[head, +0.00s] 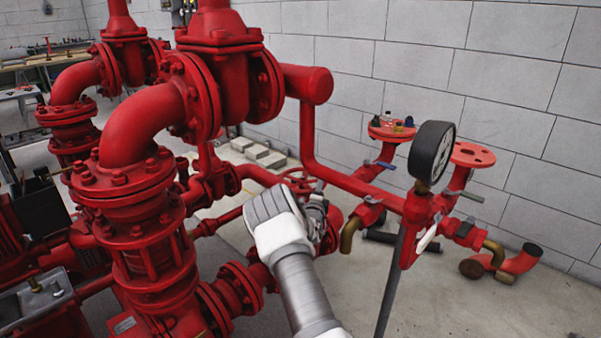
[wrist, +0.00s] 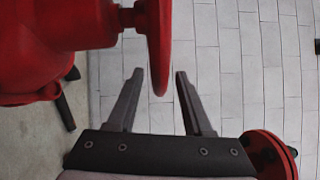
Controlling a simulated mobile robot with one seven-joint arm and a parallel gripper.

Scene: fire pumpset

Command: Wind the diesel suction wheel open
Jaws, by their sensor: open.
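A red handwheel (head: 299,179) shows in the head view just behind my gripper (head: 318,208), which is partly hidden by my own white wrist. In the wrist view the wheel (wrist: 159,30) is seen nearly edge-on, on a short red stem from a red valve body (wrist: 60,25). My gripper (wrist: 158,75) is open. Its two dark fingers stand one on each side of the wheel's lower rim in the picture, with a visible gap on both sides. The head view does not show the fingers clearly.
Large red flanged pipes (head: 140,190) stand close on the left. A pressure gauge (head: 431,152) and red branch pipes stand to the right. A red flange (wrist: 270,155) is near the right finger's base.

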